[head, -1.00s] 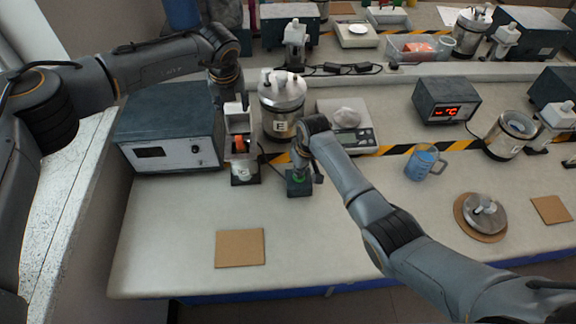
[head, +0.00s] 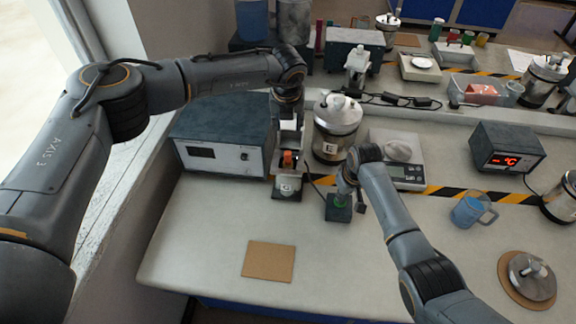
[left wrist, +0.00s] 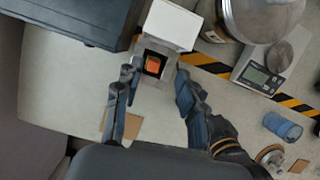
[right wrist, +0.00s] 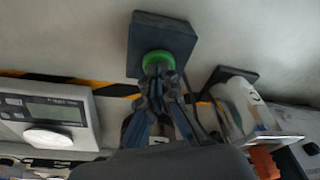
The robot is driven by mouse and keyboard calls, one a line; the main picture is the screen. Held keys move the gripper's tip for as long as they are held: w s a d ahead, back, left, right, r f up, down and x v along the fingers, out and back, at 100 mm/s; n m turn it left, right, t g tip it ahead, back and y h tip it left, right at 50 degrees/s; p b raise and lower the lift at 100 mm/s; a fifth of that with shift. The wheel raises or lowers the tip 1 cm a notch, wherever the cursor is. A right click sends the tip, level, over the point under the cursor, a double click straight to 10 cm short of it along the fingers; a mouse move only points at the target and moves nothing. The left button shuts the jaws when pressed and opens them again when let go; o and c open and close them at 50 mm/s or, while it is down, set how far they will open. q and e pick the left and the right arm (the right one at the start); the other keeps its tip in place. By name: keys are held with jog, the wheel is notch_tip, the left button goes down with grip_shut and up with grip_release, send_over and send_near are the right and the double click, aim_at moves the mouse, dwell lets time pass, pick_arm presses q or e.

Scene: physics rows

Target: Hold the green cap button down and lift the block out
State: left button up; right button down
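The green cap button (right wrist: 158,62) sits on a small dark box (head: 338,213). My right gripper (right wrist: 159,76) points down at it with fingertips together, at or touching the cap; whether the cap is pressed down I cannot tell. The orange block (left wrist: 152,65) sits in a dark socket of a white holder (left wrist: 172,24); it also shows in the head view (head: 288,160). My left gripper (left wrist: 155,78) is open, one finger on each side of the holder's front, and apart from the block. In the head view it is partly hidden above the holder.
A grey box instrument (head: 215,135) is left of the holder, a steel vessel (head: 337,125) and a scale (head: 397,165) to the right. A brown mat (head: 268,261) lies in front with clear bench around it.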

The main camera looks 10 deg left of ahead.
aim_at(288, 154)
pick_arm(q)
jog(key=shift+s+f, duration=0.2)
jog(key=shift+f, duration=3.55)
jog(key=shift+f, duration=0.1)
jog(key=shift+f, duration=2.35)
grip_shut()
jog(key=shift+r, duration=4.25)
jog(key=s, duration=1.1)
